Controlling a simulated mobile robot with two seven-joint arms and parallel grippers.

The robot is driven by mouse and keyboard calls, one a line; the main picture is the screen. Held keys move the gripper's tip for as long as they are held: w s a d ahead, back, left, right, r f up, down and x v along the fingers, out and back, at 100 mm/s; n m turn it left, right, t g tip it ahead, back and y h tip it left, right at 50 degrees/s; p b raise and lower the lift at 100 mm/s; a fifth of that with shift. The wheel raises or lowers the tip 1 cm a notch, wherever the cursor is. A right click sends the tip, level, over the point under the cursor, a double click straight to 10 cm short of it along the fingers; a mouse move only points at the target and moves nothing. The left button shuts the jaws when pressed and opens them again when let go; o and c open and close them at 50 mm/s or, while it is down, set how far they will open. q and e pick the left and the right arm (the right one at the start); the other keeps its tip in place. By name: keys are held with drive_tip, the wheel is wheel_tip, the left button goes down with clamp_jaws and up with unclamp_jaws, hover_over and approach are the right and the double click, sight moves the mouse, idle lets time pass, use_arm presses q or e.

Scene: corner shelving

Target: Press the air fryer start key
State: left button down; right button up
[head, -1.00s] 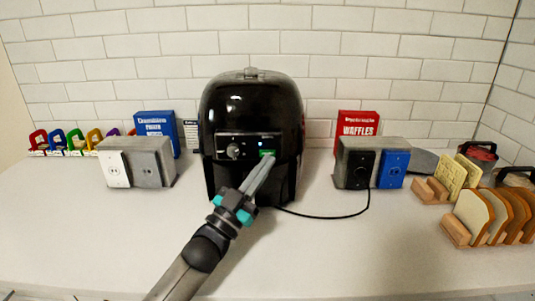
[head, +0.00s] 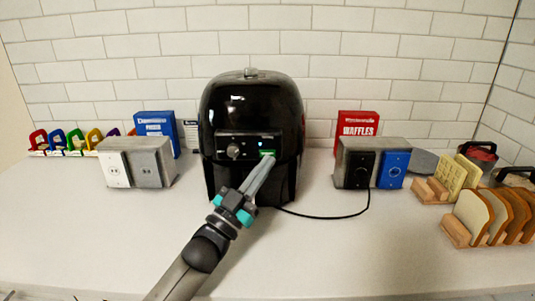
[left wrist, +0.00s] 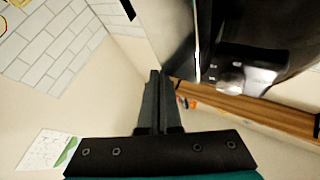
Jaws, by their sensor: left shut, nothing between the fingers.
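The black air fryer (head: 250,110) stands upright against the tiled wall in the head view. Its control panel has a silver knob (head: 234,151) on the left and a green start key (head: 268,153) on the right. My left gripper (head: 270,157) is shut and empty. Its fingertips are at the lower edge of the green key and cover part of it; I cannot tell if they touch it. In the left wrist view the closed fingers (left wrist: 158,75) point toward the dark fryer body (left wrist: 265,30); the key is not visible there. My right gripper is not in view.
Grey outlet boxes stand left (head: 152,163) and right (head: 356,160) of the fryer. A black cord (head: 330,216) runs to the right box. A blue box (head: 155,125), a red waffles box (head: 357,122) and bread slices (head: 480,213) are around. The front counter (head: 350,255) is clear.

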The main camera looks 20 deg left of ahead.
use_arm(q)
drive_tip(key=shift+w, duration=0.2)
idle(0.4)
drive_tip(key=shift+w+a, duration=0.1)
drive_tip(key=shift+w, duration=0.15)
drive_tip(key=shift+w+a, duration=0.1)
drive_tip(key=shift+w, duration=0.2)
idle(0.5)
idle(0.3)
drive_tip(key=shift+s+d+p, duration=0.2)
drive_tip(key=shift+s+p, duration=0.15)
drive_tip(key=shift+s, duration=0.4)
drive_tip(key=s+p, duration=0.1)
drive_tip(key=s, duration=0.1)
drive_tip(key=s+d+p, duration=0.1)
drive_tip(key=s+p, duration=0.1)
drive_tip(key=shift+s+d, duration=0.2)
drive_tip(key=shift+s, duration=0.2)
